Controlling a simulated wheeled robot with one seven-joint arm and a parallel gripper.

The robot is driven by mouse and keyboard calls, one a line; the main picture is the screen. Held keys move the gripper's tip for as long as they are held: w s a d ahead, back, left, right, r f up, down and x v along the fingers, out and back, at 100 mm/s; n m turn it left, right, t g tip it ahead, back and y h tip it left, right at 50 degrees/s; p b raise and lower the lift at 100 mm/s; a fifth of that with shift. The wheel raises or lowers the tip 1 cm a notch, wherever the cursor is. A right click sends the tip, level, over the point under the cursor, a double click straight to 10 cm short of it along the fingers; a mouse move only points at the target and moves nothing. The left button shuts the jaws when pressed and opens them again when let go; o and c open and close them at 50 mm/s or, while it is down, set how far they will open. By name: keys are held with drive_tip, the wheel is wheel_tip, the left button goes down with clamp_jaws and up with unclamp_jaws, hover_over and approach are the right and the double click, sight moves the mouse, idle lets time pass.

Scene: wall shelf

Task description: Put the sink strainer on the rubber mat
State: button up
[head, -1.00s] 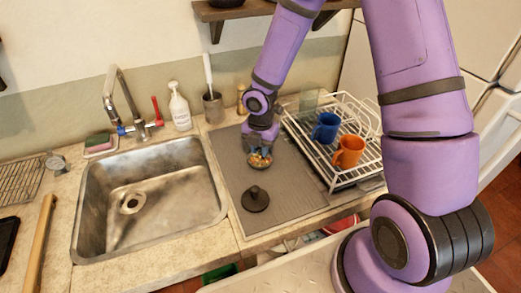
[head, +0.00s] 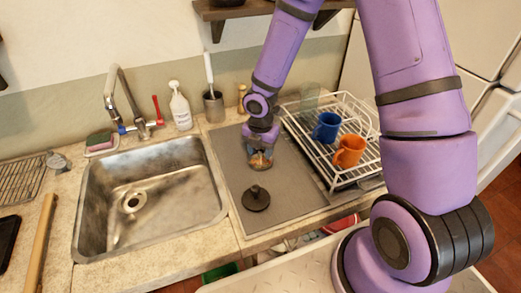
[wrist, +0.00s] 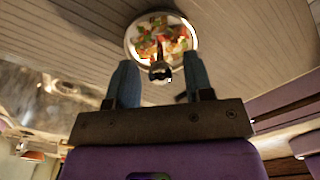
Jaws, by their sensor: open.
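The sink strainer (head: 260,161) is a round metal basket filled with colourful food scraps. It sits on the grey ribbed rubber mat (head: 231,176), to the right of the sink. In the wrist view the strainer (wrist: 146,44) shows its bright rim and a small central knob, with the ribbed mat (wrist: 240,40) around it. My gripper (head: 261,146) is directly over the strainer. In the wrist view my gripper (wrist: 160,76) has its two blue fingers spread apart, with nothing held between them. The fingers partly cover the strainer in the head view.
A black stopper (head: 256,198) lies on the mat in front of the strainer. A white dish rack (head: 335,170) with a blue mug (head: 326,127) and an orange mug (head: 348,151) stands to the right. The empty sink (head: 150,190) is to the left.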

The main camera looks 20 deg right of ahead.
wheel_tip(320, 180, up, 12)
wheel_tip(320, 180, up, 8)
drive_tip(key=m+t+h, duration=0.1)
drive_tip(key=m+h, duration=0.1)
drive_tip(key=m, duration=0.4)
hover_over(261, 149)
drive_tip(key=s+d, duration=0.3)
drive_tip(key=s+d+r+m+t+y, duration=0.1)
drive_tip(key=s+d+r+m+t, duration=0.1)
drive_tip(key=s+r+m, duration=0.6)
drive_tip(key=s+d+r+m+t+y, duration=0.1)
drive_tip(key=s+d+r+m+t, duration=0.1)
drive_tip(key=s+r+m, duration=0.6)
drive_tip(key=s+d+m, duration=0.1)
drive_tip(key=s+m, duration=0.3)
drive_tip(key=m, duration=0.1)
drive_tip(key=shift+s+r, duration=0.25)
drive_tip(key=shift+r, duration=0.15)
